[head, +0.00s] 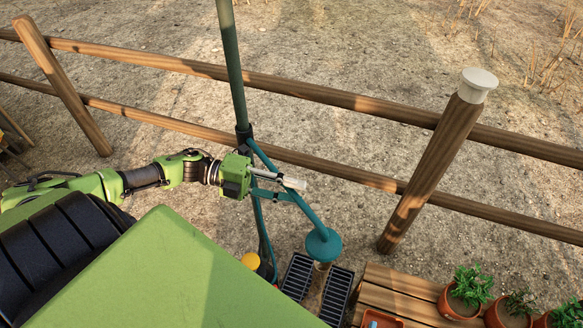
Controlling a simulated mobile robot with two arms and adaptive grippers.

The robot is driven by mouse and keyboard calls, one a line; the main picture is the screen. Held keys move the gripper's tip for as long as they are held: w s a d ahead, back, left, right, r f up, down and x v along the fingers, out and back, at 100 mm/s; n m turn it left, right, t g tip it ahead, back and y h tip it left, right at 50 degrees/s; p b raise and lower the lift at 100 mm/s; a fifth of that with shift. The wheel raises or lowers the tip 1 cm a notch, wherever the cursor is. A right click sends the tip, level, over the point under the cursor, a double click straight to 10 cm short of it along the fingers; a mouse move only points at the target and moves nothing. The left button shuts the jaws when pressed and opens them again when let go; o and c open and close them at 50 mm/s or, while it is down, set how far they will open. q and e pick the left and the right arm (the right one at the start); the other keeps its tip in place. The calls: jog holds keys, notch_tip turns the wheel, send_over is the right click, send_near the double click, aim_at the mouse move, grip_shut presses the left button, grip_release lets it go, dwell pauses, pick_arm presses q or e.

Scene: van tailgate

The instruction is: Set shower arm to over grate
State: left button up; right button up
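The teal shower arm (303,214) slopes down and right from a dark collar on the green upright pole (233,65). Its round teal head (322,244) hangs at the lower end, over the area of the dark slatted grate (337,296), which shows as two panels with a gap between. The head appears above the gap at the grate's far end; its exact height is hard to tell. My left gripper (288,183) is at the upper-middle part of the shower arm, its pale fingertip overlapping it. Whether the fingers close on it is unclear. My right gripper is out of view.
A wooden rail fence (330,94) runs behind, with a white-capped post (450,150) at right. A slatted wooden bench (408,292) with potted plants (468,290) stands at lower right. My green body fills the lower left.

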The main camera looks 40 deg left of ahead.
pick_arm(q)
jog(key=shift+a, duration=0.1)
jog(key=v, duration=1.1)
jog(key=shift+s+a, duration=0.2)
jog(key=shift+a, duration=0.15)
jog(key=shift+r, duration=0.1)
